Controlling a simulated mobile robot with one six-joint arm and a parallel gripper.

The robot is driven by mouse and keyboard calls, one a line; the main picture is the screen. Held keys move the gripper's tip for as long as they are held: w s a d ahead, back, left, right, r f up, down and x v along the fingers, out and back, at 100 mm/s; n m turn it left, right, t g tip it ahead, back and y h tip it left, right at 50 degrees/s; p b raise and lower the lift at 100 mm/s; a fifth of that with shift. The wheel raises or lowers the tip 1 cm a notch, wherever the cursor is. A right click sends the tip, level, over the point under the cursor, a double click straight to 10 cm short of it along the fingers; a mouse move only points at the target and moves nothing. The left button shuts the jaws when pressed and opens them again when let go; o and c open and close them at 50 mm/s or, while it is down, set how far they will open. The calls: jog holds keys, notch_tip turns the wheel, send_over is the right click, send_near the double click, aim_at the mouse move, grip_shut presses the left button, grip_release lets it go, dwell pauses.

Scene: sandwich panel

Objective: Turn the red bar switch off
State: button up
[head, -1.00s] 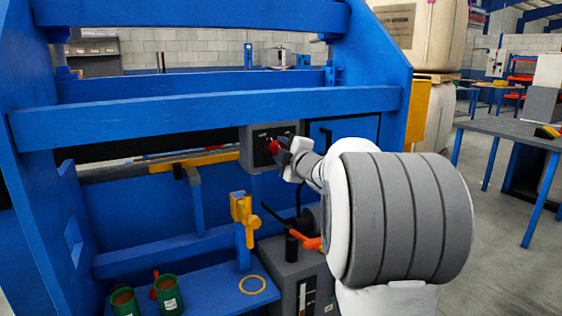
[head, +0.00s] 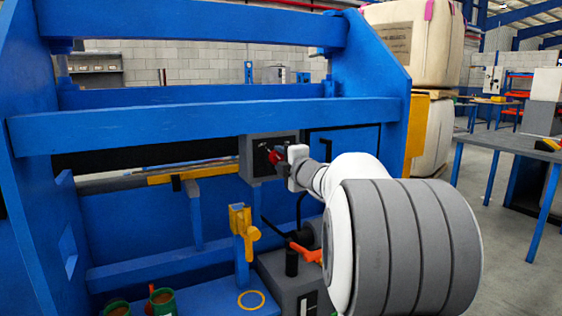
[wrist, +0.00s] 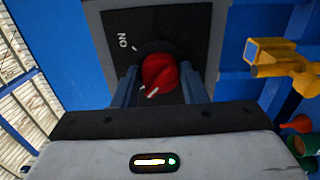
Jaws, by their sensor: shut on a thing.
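The red bar switch (wrist: 160,72) sits on a dark plate (wrist: 193,25) on a grey box. The plate carries a rotated "ON" label and a white tick. White marks show on the switch's near end, on the side away from the label. My gripper (wrist: 160,88) has one finger on each side of the switch and is shut on it. In the head view, the grey box (head: 246,156) hangs under the blue crossbeam, and my gripper (head: 277,157) reaches it from the right, hiding most of the switch.
A blue frame's crossbeam (head: 180,127) runs just above the box. A yellow bracket (head: 241,222) stands below and left of it. An orange handle (head: 305,252) lies below my arm. Green cups (head: 162,302) stand at the lower left.

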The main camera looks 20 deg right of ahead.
jog(key=o, duration=1)
jog(key=shift+c, duration=0.2)
jog(key=s+p, duration=0.1)
jog(key=s, duration=0.6)
jog(key=shift+s+p, duration=0.35)
jog(key=shift+s, duration=0.05)
jog(key=shift+d, duration=0.1)
